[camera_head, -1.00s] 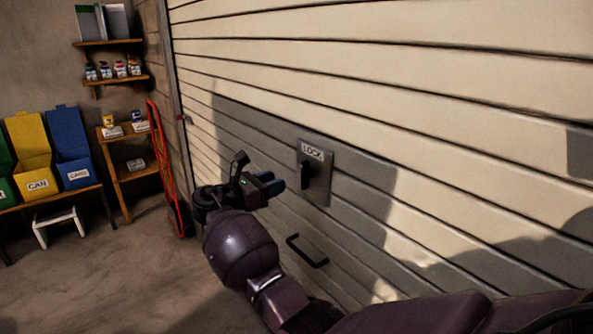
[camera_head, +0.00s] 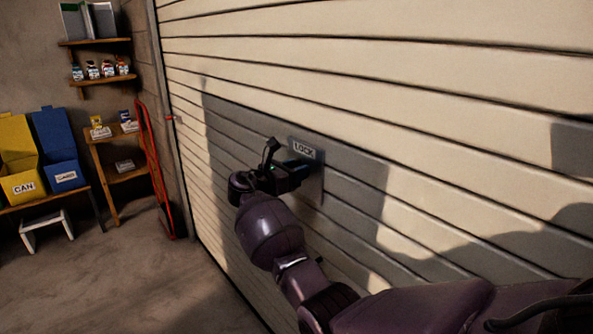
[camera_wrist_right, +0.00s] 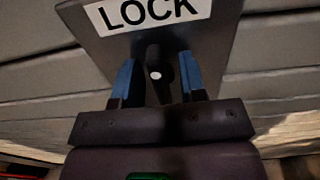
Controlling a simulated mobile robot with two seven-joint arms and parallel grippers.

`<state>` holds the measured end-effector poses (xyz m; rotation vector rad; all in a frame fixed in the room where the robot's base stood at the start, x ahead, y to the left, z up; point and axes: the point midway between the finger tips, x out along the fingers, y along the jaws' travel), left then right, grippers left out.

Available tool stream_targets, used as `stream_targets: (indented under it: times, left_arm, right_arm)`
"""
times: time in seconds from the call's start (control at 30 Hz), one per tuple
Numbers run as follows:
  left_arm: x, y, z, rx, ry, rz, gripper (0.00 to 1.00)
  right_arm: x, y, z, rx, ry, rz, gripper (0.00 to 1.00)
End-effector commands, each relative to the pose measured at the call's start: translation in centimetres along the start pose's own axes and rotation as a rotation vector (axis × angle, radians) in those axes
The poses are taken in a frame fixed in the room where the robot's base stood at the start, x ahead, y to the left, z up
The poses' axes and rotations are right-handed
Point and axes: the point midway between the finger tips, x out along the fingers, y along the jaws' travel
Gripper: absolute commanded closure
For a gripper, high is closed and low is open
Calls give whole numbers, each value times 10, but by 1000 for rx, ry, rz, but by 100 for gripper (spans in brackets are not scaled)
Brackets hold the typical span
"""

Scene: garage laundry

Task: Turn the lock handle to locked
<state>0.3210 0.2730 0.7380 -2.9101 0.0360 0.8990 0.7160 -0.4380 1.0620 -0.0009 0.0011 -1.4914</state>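The lock plate (camera_head: 318,185) is on the garage door and bears a white LOCK label (camera_head: 304,149). My right gripper (camera_head: 301,165) is in front of the plate and hides the handle in the head view. In the right wrist view the dark lock handle (camera_wrist_right: 154,72) points roughly along the gripper, with a pale dot on it. The blue fingers of my right gripper (camera_wrist_right: 157,80) stand open, one on each side of the handle, with visible gaps. My left gripper is not in view.
The slatted garage door (camera_head: 400,60) fills the right side. At left are a yellow bin (camera_head: 22,150), a blue bin (camera_head: 55,140), a white stool (camera_head: 47,230), shelves (camera_head: 100,42) and a red hand truck (camera_head: 150,160). The floor (camera_head: 140,280) between is clear.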

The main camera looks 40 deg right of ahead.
Motion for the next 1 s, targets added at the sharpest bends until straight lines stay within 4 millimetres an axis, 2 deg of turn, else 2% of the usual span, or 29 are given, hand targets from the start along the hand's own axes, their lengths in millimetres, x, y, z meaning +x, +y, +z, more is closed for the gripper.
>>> stream_targets:
  times: [0.27, 0.5, 0.77, 1.0]
  left_arm:
    - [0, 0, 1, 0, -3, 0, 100]
    - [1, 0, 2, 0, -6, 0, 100]
    - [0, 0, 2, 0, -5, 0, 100]
    - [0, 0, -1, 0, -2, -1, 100]
  right_arm:
    - [1, 0, 0, 0, 0, 0, 62]
    - [1, 0, 0, 0, 0, 0, 97]
    - [1, 0, 0, 27, 0, 0, 97]
    - [2, -2, 1, 148, -1, -2, 97]
